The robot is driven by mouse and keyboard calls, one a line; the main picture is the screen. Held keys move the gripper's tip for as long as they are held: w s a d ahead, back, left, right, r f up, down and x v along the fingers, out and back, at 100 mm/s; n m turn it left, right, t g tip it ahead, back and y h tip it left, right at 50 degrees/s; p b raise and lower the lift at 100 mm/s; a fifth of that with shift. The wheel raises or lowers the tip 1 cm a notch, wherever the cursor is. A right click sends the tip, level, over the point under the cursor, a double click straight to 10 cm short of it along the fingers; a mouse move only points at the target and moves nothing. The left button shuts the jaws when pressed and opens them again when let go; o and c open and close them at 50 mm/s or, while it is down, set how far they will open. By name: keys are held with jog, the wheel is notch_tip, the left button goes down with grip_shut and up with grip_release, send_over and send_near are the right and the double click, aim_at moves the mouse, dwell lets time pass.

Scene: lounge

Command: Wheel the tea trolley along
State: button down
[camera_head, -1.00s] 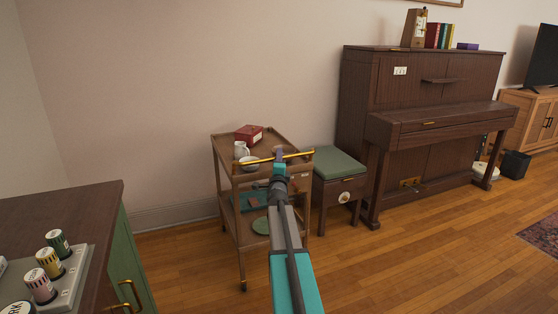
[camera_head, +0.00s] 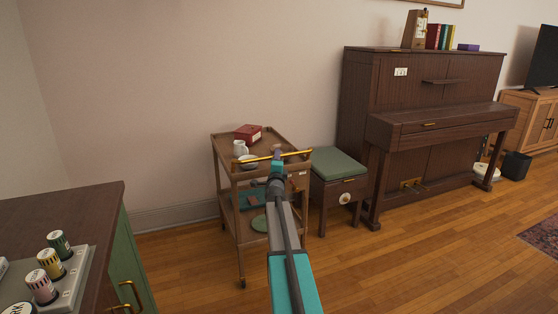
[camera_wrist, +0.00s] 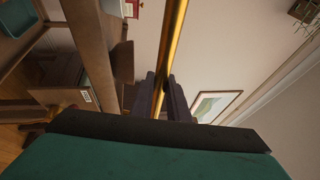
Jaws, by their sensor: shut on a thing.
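The wooden tea trolley (camera_head: 237,206) stands on the floor against the far wall, left of the green-topped stool. A red box (camera_head: 248,132), a white mug (camera_head: 240,148) and a pale bowl (camera_head: 250,161) are on its top. A teal tray and a green round thing (camera_head: 260,223) show on the lower shelf, partly behind my arm. Its brass handle bar (camera_head: 262,158) runs along the near side. My gripper (camera_head: 277,155) is shut on this bar. In the wrist view the bar (camera_wrist: 173,45) passes between the two dark fingers (camera_wrist: 166,97).
A stool (camera_head: 337,165) stands close to the trolley's right, with the piano (camera_head: 420,130) beyond it. A dark-topped cabinet (camera_head: 60,215) with tins on it is at the left front. Open wooden floor (camera_head: 400,265) lies to the right front.

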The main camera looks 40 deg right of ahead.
jog(key=shift+w+d+p, duration=0.1)
jog(key=shift+w+d, duration=0.3)
jog(key=shift+w, duration=0.55)
jog(key=shift+w+d+p, duration=0.1)
jog(key=shift+w+d, duration=0.35)
jog(key=shift+w, duration=0.5)
jog(key=shift+w+d+p, duration=0.1)
jog(key=shift+w+d, duration=0.3)
jog(key=shift+w, duration=0.55)
jog(key=shift+w+r, duration=0.1)
jog(key=shift+r, duration=0.05)
jog(key=c, duration=1.7)
grip_release()
jog(key=shift+w, duration=0.15)
jog(key=shift+s+a, duration=0.1)
jog(key=shift+s, duration=0.1)
jog(key=shift+v, duration=6.8)
jog(key=shift+w, duration=0.1)
